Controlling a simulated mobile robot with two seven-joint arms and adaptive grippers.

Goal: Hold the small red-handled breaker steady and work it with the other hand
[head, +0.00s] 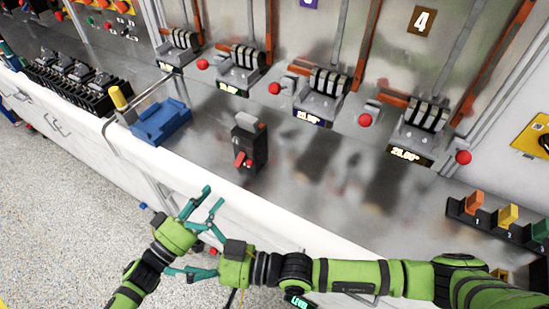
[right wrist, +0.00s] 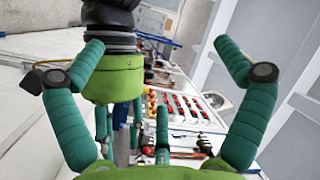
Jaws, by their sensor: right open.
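The small breaker (head: 250,143) is a dark block with a grey top and a red handle (head: 242,159) on its front. It stands upright on the steel counter (head: 300,180), and neither gripper touches it. My left gripper (head: 213,197) is in front of the counter edge, below and left of the breaker, its fingers apart and empty. My right gripper (head: 190,250) is just below it, pointing left, fingers spread. The two grippers overlap in the head view. In the right wrist view, my left wrist and fingers show beyond the right gripper's wide-open fingers (right wrist: 158,46).
A blue cradle (head: 162,122) sits left of the breaker, by a yellow-topped post (head: 118,97). Large breakers (head: 320,95) with red knobs line the back. A black rack (head: 500,222) with coloured pieces stands at the right. The counter around the small breaker is clear.

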